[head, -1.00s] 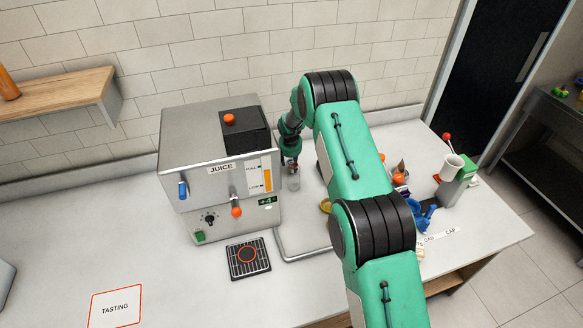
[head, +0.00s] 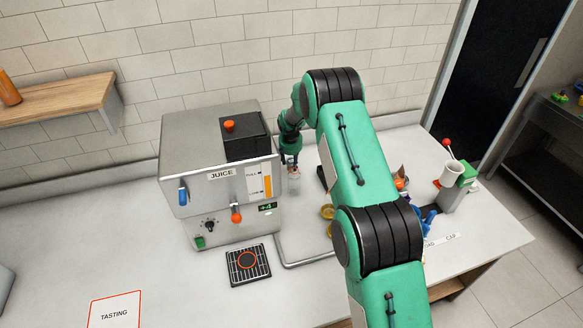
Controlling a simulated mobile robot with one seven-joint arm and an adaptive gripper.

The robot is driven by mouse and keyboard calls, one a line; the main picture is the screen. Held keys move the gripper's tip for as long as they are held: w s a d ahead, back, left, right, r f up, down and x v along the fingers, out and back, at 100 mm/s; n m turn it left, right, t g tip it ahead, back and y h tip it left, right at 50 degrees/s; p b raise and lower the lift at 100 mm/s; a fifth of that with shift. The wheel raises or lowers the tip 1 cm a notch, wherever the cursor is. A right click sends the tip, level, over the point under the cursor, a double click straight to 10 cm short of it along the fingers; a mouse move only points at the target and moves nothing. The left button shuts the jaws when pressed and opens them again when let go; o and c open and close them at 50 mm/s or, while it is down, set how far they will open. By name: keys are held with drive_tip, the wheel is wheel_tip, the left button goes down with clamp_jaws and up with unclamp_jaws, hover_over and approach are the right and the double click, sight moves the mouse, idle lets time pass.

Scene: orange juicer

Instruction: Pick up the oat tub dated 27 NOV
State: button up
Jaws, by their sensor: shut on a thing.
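My gripper (head: 291,158) reaches down behind the right side of the juicer, its fingers small and partly hidden. It is shut on a small pale tub (head: 293,181), which looks clear and upright just below the fingers. No date can be read on it, so I cannot tell whether it is the one marked 27 NOV. I cannot tell whether its base is clear of the surface.
The grey juicer (head: 205,190) stands close left of the gripper. Yellow round things (head: 327,212) lie by the tray rim (head: 305,261). The front-left counter is mostly clear.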

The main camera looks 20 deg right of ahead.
sight(292, 161)
wheel_tip(292, 161, up, 23)
drive_tip(key=shift+r+p, duration=0.2)
drive_tip(key=shift+p, duration=0.2)
